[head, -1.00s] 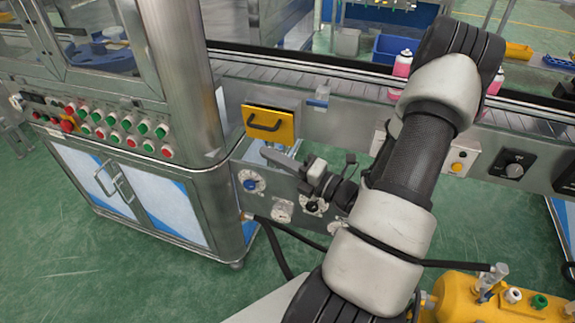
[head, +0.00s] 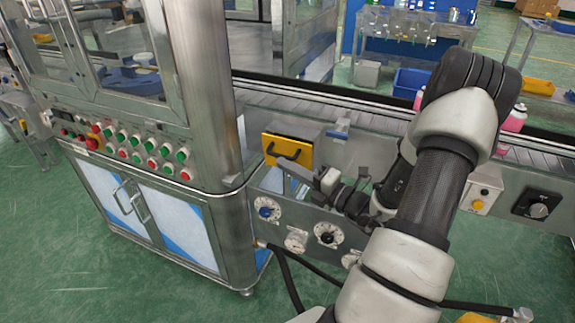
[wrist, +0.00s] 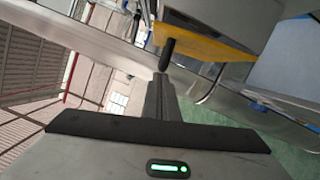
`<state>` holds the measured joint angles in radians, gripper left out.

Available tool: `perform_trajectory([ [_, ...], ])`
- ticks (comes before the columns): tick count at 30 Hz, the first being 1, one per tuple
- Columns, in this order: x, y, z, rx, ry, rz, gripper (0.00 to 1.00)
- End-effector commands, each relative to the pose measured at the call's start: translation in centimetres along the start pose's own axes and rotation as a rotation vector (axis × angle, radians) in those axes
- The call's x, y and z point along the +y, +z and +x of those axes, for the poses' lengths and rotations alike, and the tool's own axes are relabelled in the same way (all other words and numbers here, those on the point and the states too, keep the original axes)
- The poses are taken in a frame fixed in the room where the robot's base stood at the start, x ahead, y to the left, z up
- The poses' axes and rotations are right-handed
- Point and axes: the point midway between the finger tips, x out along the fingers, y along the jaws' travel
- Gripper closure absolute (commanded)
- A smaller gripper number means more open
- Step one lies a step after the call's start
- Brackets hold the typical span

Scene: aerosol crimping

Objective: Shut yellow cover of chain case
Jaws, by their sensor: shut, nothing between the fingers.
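The yellow cover (head: 278,148) of the chain case, with its black handle, is on the front of the steel conveyor frame. A grey box top (head: 298,127) shows behind its upper edge. I cannot tell how wide its gap is. My gripper (head: 284,165) is shut and empty, with its fingers just in front of the cover's lower part, near the handle. In the wrist view the shut fingers (wrist: 158,85) point at the black handle (wrist: 168,48) and the yellow cover (wrist: 205,45) lies beyond. Whether the fingertips touch the handle is unclear.
A steel cabinet with a button panel (head: 130,145) stands left of the cover. Dials (head: 327,234) and a blue knob (head: 265,212) are below. The conveyor (head: 370,108) carries pink bottles (head: 515,118) behind my arm.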

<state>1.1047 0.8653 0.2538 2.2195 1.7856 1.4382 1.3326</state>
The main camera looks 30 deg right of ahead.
Motion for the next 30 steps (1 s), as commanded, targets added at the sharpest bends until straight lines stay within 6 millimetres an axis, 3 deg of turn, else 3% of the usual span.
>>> perform_trajectory([
  [1, 1.06, 0.51, 0.14, -0.001, -0.004, 0.018, 1.00],
  [3, 1.29, 0.84, 0.23, -0.001, -0.012, 0.047, 1.00],
  [22, 0.69, 1.49, 0.37, -0.003, -0.034, 0.123, 1.00],
  [30, 0.70, 0.79, 0.08, 0.002, -0.033, 0.126, 1.00],
])
